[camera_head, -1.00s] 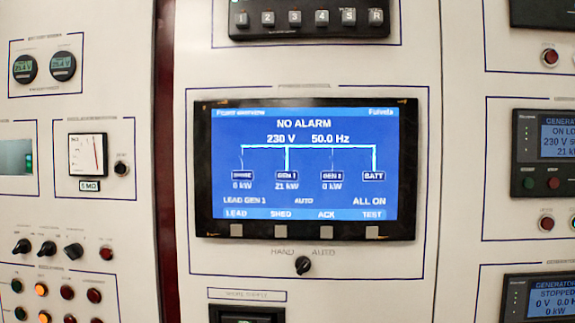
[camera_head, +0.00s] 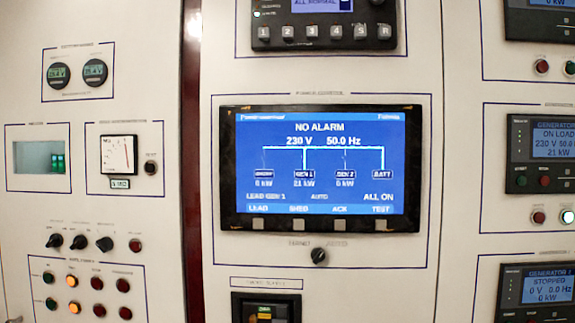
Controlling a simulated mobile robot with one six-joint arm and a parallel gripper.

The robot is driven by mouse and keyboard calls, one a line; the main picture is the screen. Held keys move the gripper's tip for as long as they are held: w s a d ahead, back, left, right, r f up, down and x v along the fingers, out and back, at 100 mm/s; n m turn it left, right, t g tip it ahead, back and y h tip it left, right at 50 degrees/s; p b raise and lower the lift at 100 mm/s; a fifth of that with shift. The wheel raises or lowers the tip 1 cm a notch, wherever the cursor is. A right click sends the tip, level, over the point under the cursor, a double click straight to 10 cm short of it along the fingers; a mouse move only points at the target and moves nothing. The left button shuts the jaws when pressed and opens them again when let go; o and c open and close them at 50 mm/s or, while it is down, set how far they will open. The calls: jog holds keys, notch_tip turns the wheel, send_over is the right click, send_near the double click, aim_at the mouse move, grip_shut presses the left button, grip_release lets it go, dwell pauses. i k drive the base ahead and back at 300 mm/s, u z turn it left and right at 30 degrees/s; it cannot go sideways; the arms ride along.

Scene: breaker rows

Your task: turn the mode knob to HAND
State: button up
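The mode knob (camera_head: 319,256) is a small black rotary knob below the power control screen (camera_head: 320,168). Its HAND and AUTO labels (camera_head: 318,244) are blurred, with HAND on the left and AUTO on the right. The knob's pointer is too small to read surely now. The blue screen shows NO ALARM, 230 V, 50.0 Hz and the word AUTO in its lower middle. My gripper is not in view.
A shore supply unit (camera_head: 266,309) sits below the knob. A keypad unit (camera_head: 322,32) is above the screen. Generator displays (camera_head: 545,150) stand on the right panel. Other black knobs (camera_head: 104,243) and lamps (camera_head: 72,281) are at lower left. Nothing blocks the mode knob.

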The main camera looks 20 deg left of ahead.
aim_at(317, 254)
jog(key=u, duration=0.9)
jog(key=k, duration=0.95)
jog(key=i, duration=0.8)
